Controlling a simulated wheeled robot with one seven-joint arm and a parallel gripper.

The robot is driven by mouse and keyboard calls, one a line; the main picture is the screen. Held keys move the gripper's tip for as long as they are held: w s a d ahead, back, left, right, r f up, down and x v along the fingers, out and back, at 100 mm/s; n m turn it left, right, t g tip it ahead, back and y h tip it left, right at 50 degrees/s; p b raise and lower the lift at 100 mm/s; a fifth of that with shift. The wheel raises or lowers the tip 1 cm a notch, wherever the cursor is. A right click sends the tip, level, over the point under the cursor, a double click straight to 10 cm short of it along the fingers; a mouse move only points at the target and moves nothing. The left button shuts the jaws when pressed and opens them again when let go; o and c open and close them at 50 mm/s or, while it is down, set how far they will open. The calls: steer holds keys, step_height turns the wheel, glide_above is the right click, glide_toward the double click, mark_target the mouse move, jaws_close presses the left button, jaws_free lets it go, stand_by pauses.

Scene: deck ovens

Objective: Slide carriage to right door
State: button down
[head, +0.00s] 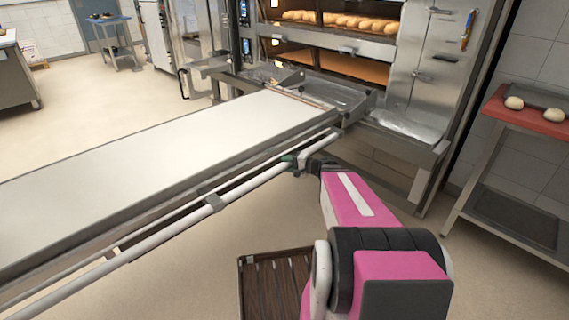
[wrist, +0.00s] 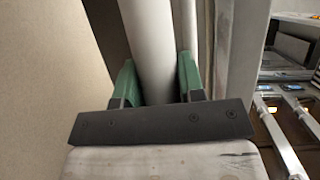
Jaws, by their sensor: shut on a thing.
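The carriage is a long loader with a pale flat belt (head: 180,145) and a white side rail (head: 170,226), reaching from the lower left toward the oven. My gripper (head: 300,162) is at the rail near its oven end. In the wrist view the green fingers of my gripper (wrist: 158,82) stand on both sides of the white rail (wrist: 150,40), shut on it. The deck oven (head: 340,45) has two decks in view, the upper with several loaves (head: 340,20). The right door cannot be clearly picked out. The carriage's far end is at the oven's front ledge.
A steel table with a red top (head: 530,115) and dough pieces stands at the right. A dark slatted tray (head: 275,285) is low at the front, beside my arm. A blue table (head: 108,22) and a counter (head: 18,75) are at the back left. Open floor lies behind the carriage.

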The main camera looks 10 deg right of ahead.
steer(key=shift+s+d, duration=0.1)
steer(key=shift+s, duration=0.15)
steer(key=c, duration=0.7)
jaws_free()
steer(key=shift+d, duration=0.1)
steer(key=shift+c, duration=0.2)
steer(key=v, duration=1)
steer(key=shift+s+d, duration=0.2)
steer(key=shift+d, duration=0.15)
steer(key=shift+r, duration=0.1)
steer(key=s+a+f+n+g+h, duration=0.7)
steer(key=s+a+g+h, duration=0.1)
steer(key=h, duration=0.5)
steer(key=shift+a+g, duration=0.2)
steer(key=shift+g, duration=0.2)
